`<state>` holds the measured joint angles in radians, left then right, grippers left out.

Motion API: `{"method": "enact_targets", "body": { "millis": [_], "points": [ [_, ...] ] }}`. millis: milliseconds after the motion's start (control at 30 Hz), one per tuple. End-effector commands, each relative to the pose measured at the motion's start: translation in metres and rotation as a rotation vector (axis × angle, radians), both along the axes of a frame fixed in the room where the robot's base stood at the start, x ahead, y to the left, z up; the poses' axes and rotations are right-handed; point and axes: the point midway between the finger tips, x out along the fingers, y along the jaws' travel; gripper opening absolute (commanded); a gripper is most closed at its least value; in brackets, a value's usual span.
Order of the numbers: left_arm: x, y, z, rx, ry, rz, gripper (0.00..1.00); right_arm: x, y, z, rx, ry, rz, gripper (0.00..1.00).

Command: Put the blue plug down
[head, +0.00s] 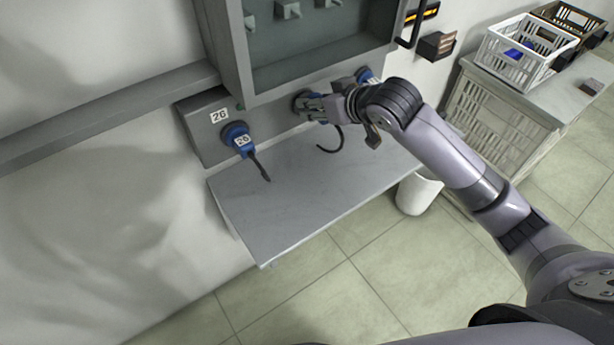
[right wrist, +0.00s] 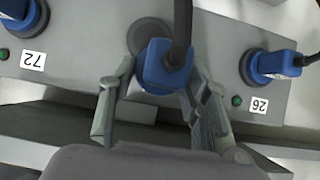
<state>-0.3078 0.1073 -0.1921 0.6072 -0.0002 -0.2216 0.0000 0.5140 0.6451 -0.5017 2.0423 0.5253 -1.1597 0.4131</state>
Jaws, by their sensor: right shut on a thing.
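My right gripper (head: 308,104) is at the middle socket of the grey wall panel (head: 200,140). In the right wrist view my right gripper (right wrist: 158,95) has its fingers on both sides of a blue plug (right wrist: 166,68) and is shut on it. A black cable (right wrist: 183,22) leads from the plug; in the head view it curls over the shelf. Behind the plug a dark round socket (right wrist: 147,34) shows partly uncovered, so the plug looks out of line with it. My left gripper is not in view.
Another blue plug (head: 238,137) labelled 26 sits in the socket to the left, its cable hanging. A third blue plug (head: 366,75) sits to the right, by label 72 (right wrist: 33,60). The grey shelf (head: 290,205) below is mostly clear. A white bin (head: 416,194) stands beside it.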

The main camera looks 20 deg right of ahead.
Motion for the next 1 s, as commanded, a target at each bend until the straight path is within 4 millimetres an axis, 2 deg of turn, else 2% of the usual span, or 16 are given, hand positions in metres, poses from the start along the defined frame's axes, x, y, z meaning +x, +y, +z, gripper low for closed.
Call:
{"method": "enact_targets", "body": {
  "millis": [33,233,333,433,533,667,900,1000],
  "points": [
    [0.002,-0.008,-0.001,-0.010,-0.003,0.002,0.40,-0.001,0.000,-0.015,-0.001,0.008,0.000,0.10],
    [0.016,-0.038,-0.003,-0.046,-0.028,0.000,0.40,-0.001,-0.001,-0.069,-0.001,0.007,-0.001,0.10],
    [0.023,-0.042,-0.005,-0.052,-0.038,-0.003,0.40,-0.001,-0.001,-0.096,-0.002,0.007,-0.001,0.10],
    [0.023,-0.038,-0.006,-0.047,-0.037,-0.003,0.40,-0.001,-0.001,-0.118,-0.001,0.005,-0.001,0.10],
    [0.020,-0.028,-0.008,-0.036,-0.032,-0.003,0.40,-0.001,-0.001,-0.134,0.000,0.002,0.001,0.10],
    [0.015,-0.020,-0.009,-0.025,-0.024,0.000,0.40,0.000,0.000,-0.143,0.000,-0.001,0.001,0.10],
    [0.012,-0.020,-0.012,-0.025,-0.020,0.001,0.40,-0.001,-0.001,-0.177,-0.001,0.002,-0.001,0.10],
    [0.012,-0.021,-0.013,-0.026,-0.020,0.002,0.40,-0.001,-0.001,-0.185,-0.001,0.000,0.001,0.10]
  ]
}}
